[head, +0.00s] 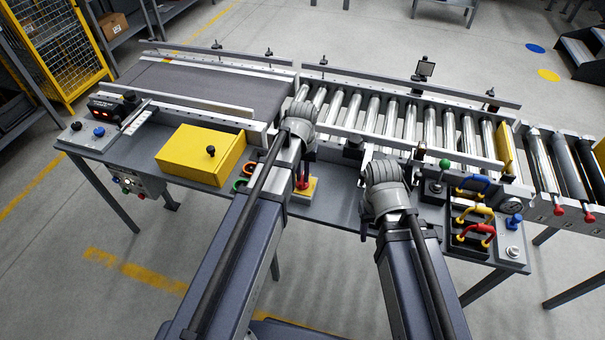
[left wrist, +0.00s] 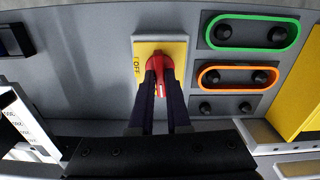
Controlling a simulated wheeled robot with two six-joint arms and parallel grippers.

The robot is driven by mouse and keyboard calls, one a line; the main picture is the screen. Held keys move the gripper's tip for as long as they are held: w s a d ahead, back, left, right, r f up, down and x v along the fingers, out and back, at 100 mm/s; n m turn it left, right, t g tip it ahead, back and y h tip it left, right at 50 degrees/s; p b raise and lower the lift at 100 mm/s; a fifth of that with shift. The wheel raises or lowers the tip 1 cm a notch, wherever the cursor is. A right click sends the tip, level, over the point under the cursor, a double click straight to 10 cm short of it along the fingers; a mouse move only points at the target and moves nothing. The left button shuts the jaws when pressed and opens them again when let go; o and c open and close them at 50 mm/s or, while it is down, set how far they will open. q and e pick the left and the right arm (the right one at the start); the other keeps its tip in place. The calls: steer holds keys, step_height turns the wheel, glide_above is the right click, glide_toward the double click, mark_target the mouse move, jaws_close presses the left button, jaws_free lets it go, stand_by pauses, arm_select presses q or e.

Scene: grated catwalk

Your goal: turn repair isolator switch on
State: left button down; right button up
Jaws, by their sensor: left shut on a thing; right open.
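The repair isolator switch is a yellow plate (head: 301,195) with a red handle (head: 303,182) on the grey panel. In the left wrist view its yellow plate (left wrist: 174,47) bears the word OFF at its left, and the red handle (left wrist: 157,64) points toward the bottom of the picture. My left gripper (left wrist: 163,88) is shut on the red handle, one dark finger on each side. In the head view my left arm partly covers the switch. My right gripper (head: 375,157) is over the panel's right part, away from the switch, its fingers mostly hidden by its wrist.
A roller conveyor (head: 410,115) runs behind.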

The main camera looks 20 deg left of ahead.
mark_target(302, 177)
arm_select(q)
steer(key=shift+m, duration=0.6)
steer(key=c, duration=0.9)
jaws_free()
steer(key=shift+r, duration=0.1)
step_height(302, 177, up, 8)
steer(key=p, duration=0.8)
steer(key=shift+f, duration=0.2)
steer(key=s+d+m, duration=0.1)
steer(key=s+d, duration=0.2)
steer(key=s, duration=0.1)
steer(key=s+d+m, duration=0.1)
steer(key=s+d, duration=0.3)
steer(key=s, duration=0.1)
steer(key=s+d+m+y, duration=0.1)
steer(key=s+d, duration=0.2)
steer(key=s, duration=0.2)
steer(key=shift+d, duration=0.3)
